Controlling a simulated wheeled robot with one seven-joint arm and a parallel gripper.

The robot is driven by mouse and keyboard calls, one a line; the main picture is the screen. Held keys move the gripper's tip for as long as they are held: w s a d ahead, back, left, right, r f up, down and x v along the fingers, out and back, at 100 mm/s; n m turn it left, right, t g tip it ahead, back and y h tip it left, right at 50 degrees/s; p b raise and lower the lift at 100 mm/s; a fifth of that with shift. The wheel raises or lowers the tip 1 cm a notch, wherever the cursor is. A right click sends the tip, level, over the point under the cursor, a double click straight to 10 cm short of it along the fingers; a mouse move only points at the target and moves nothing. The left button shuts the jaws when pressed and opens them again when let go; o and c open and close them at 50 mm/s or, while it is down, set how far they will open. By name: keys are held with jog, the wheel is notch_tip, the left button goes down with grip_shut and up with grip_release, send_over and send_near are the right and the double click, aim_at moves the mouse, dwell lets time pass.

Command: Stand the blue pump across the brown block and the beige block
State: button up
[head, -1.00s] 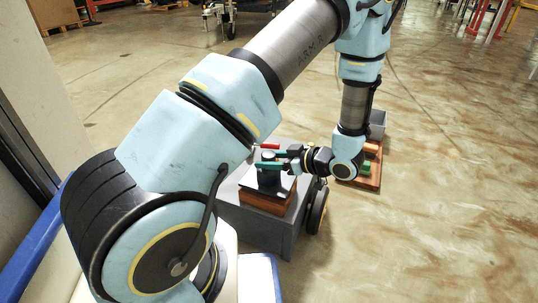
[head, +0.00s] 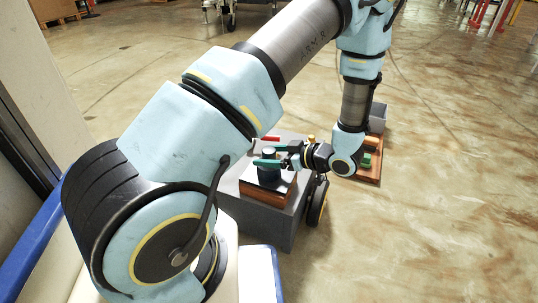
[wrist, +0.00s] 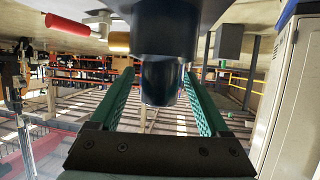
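The dark blue pump (head: 269,172), a stepped cylinder, stands upright on a dark slab over a brown block (head: 262,193) on a grey stand. My gripper (head: 267,156) reaches in from the right with its green fingers at the pump's upper part. In the wrist view, which is upside down, the pump (wrist: 162,82) lies between the fingers (wrist: 162,95), with a gap on each side. The gripper is open. I cannot make out a beige block in either view.
A red cylinder (head: 268,139) lies behind the pump, and a brass-coloured cylinder (head: 311,138) stands to its right. They share the grey stand (head: 262,222). A brown tray (head: 369,173) with green and orange pieces is to the right, with a grey bin (head: 378,118) behind.

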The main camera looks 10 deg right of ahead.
jog(key=shift+r, duration=0.3)
jog(key=r+p+v, duration=0.1)
jog(key=p+v, duration=0.3)
jog(key=v, duration=0.8)
jog(key=w+a+r+m+h, duration=0.1)
jog(key=w+r+m+h, duration=0.25)
jog(key=w+h, duration=0.35)
jog(key=w+a+r+m+h, duration=0.15)
jog(key=w+r+h, duration=0.3)
jog(key=w, duration=0.45)
jog(key=s+a+r+m+g, duration=0.3)
jog(key=s+a, duration=0.5)
jog(key=a, duration=0.1)
jog(key=s+a+r+m+g, duration=0.3)
jog(key=s+a, duration=0.6)
jog(key=a, duration=0.1)
jog(key=shift+a+m+g, duration=0.15)
jog(key=shift+m+g, duration=0.15)
jog(key=shift+g, duration=0.1)
jog(key=shift+r+y, duration=0.1)
jog(key=shift+y, duration=0.15)
